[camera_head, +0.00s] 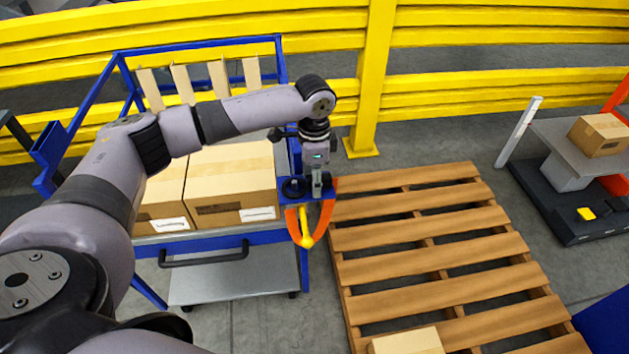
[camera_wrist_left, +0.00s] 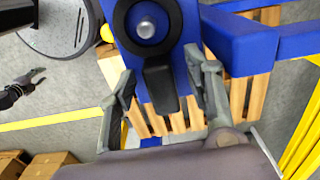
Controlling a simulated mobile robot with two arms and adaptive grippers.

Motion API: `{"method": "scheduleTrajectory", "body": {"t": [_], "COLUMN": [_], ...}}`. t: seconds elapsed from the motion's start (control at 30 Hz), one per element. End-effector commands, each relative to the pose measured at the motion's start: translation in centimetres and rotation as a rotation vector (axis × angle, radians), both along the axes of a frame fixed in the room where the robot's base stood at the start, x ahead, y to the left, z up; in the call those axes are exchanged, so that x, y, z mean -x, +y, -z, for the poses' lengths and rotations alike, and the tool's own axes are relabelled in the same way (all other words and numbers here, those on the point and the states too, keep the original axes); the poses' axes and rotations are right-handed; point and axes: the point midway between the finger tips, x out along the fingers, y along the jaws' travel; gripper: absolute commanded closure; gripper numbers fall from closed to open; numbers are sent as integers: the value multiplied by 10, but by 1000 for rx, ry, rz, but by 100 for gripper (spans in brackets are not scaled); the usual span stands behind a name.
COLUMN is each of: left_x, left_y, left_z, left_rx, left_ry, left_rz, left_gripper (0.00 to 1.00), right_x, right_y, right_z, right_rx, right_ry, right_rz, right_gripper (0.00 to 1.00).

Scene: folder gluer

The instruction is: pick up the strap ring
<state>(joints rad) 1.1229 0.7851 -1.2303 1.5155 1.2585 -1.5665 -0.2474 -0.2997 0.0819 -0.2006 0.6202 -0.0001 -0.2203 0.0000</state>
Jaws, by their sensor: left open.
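The strap ring (camera_wrist_left: 128,22) is a black ring with a black tab (camera_wrist_left: 160,85). In the left wrist view it sits around a metal peg on a blue plate, and its tab points toward my wrist. In the head view the ring (camera_head: 293,189) shows small on the blue shelf at the cart's corner. My left gripper (camera_wrist_left: 163,80) is open, with one finger on each side of the tab. In the head view the left gripper (camera_head: 317,188) points down at the shelf. A dark gripper-like shape, perhaps my right gripper (camera_wrist_left: 22,86), shows at the wrist view's left edge.
An orange and yellow item (camera_head: 306,241) is at the shelf's front. Cardboard boxes (camera_head: 232,175) lie on the blue cart to the left. A wooden pallet (camera_head: 420,240) with a box (camera_head: 407,342) lies to the right. Yellow railings (camera_head: 470,100) run behind.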

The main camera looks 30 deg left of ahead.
Motion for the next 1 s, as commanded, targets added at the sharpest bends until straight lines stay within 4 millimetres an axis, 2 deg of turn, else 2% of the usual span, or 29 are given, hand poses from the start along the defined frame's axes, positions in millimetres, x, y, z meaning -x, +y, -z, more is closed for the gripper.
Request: {"method": "scheduleTrajectory", "body": {"t": [0.07, 0.73, 1.0], "left_x": [0, 0, 0], "left_y": [0, 0, 0], "left_z": [0, -1, -1], "left_rx": [0, 0, 1], "left_ry": [0, 0, -1], "left_rz": [0, 0, 0], "left_gripper": [54, 99, 100], "right_x": [0, 0, 0], "right_y": [0, 3, 3], "right_z": [0, 0, 0], "right_rx": [0, -3, -3], "right_ry": [0, 0, 0], "right_rz": [0, 2, 2], "right_gripper": [60, 60, 60]}}
